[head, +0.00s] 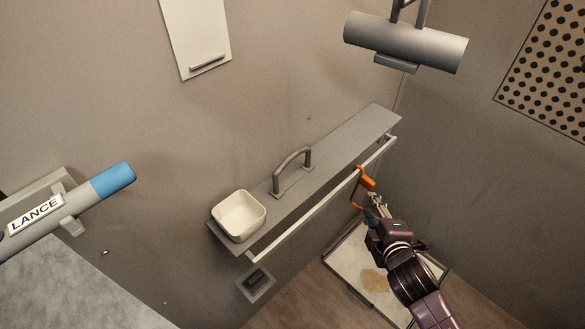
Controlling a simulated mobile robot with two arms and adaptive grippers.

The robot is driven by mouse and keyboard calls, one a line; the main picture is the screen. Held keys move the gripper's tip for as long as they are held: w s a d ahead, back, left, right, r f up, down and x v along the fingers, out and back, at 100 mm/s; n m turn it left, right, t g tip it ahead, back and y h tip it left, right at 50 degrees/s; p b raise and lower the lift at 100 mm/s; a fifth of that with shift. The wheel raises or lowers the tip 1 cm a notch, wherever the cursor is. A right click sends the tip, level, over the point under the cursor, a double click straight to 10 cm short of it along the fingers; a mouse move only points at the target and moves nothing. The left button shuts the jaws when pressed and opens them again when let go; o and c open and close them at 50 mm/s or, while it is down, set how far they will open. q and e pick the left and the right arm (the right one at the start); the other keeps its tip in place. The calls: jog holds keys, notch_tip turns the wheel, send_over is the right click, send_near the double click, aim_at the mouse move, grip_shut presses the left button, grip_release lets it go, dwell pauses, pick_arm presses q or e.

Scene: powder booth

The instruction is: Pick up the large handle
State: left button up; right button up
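A large grey arched handle (291,168) stands on a flat grey shelf (345,146) fixed to the wall. It is in the middle of the head view, and its two feet rest on a plate on the shelf. My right gripper (374,206) is to the lower right of the handle, apart from it, beyond the shelf's front rail. It is close to an orange hook-like piece (364,181) hanging at the rail. I cannot tell whether it touches that piece, or whether its fingers are open or shut. My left gripper is not in view.
A white bowl (239,214) sits on the shelf's left end. A pale rail (310,212) runs along the shelf's front. A blue-tipped lance (75,199) is at the left. A grey cylinder (405,43) hangs above. A stained tray (352,262) lies on the floor below.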

notch_tip(320, 180, up, 7)
jog(key=w+a+n+t+y, duration=0.1)
jog(key=w+a+n+t, duration=0.1)
jog(key=n, duration=0.1)
jog(key=n+g+y, duration=0.3)
jog(key=n+y, duration=0.9)
jog(key=n, duration=1.3)
send_near(311, 153)
jog(key=x, duration=0.3)
jog(key=p+x, duration=0.2)
jog(key=x, duration=0.5)
jog(key=shift+s+p, duration=0.1)
jog(key=shift+p, duration=0.3)
jog(key=shift+w+a+f, duration=0.1)
jog(key=shift+w+a, duration=0.15)
jog(key=shift+a, duration=0.1)
grip_shut()
